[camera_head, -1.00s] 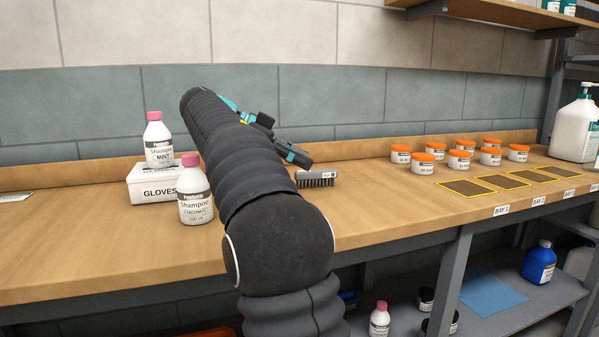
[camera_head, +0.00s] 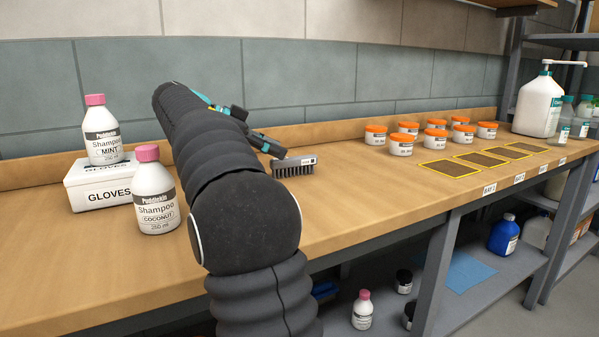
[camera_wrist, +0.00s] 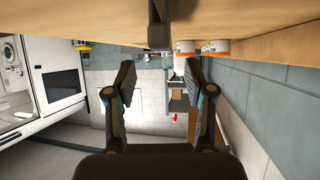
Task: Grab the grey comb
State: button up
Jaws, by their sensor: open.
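The grey comb (camera_head: 294,166), a block with dark teeth or bristles and a small label on top, lies on the wooden bench. My gripper (camera_head: 257,132) is just left of it in the head view, with its lower finger close to the comb's left end; I cannot tell whether they touch. In the wrist view my gripper (camera_wrist: 160,72) has its fingers wide apart with nothing between them. A dark upright shape at the top middle there, probably the comb (camera_wrist: 158,28), lies beyond the gap, toward the bench side.
Shampoo bottles (camera_head: 157,197) and a white gloves box (camera_head: 88,190) stand left of my arm. Several orange-lidded jars (camera_head: 401,144) stand to the right, by dark yellow-edged mats (camera_head: 449,168). A tiled wall (camera_head: 380,85) is behind. Bench between comb and jars is clear.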

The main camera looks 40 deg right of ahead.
aim_at(292, 157)
jog(key=shift+w+b+x, duration=0.15)
jog(key=shift+b+x, duration=0.25)
jog(key=shift+x, duration=1.1)
jog(key=shift+w+b+x, duration=0.15)
jog(key=shift+b+x, duration=0.25)
jog(key=shift+x, duration=1.15)
jog(key=shift+f, duration=0.1)
grip_shut()
